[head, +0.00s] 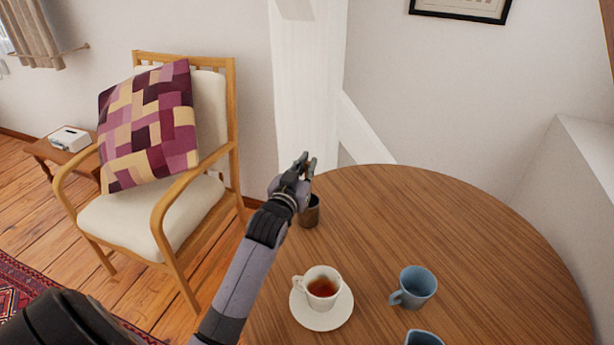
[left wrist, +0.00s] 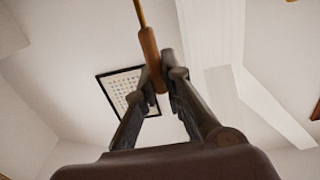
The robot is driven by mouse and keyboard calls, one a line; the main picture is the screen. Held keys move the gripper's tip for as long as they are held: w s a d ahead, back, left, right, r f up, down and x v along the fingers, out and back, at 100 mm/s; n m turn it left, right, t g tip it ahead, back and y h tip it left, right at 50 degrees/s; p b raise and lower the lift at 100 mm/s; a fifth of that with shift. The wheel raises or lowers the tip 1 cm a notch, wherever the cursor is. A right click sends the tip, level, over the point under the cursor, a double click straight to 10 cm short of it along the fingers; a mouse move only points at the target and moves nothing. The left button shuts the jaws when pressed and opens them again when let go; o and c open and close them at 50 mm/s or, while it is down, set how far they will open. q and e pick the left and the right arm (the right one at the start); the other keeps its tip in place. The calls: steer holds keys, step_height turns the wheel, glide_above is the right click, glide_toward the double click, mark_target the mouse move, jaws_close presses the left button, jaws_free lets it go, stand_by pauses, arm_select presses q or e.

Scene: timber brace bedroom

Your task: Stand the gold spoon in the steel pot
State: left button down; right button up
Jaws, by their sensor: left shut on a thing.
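My left gripper (head: 305,165) is at the left edge of the round table, above and slightly left of the pot. In the left wrist view the gripper (left wrist: 162,84) is shut on the gold spoon (left wrist: 149,48); a thicker copper-brown part is between the fingers and a thin golden rod runs up out of the frame. I cannot make out the spoon in the head view. The steel pot (head: 311,213) looks like a small dark brownish cylinder standing on the table, partly hidden behind my gripper. My right gripper is not in view.
A white cup of tea (head: 321,286) stands on a saucer (head: 321,323) near the front of the table (head: 450,230). A blue mug (head: 416,286) is to its right, with another blue rim (head: 423,339) below. The table's back and right are clear. A cushioned armchair (head: 165,217) stands left.

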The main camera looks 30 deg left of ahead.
arm_select(q)
steer(key=shift+f, duration=1.55)
steer(key=shift+f, duration=0.15)
steer(key=c, duration=1.8)
jaws_free()
steer(key=shift+o, duration=0.5)
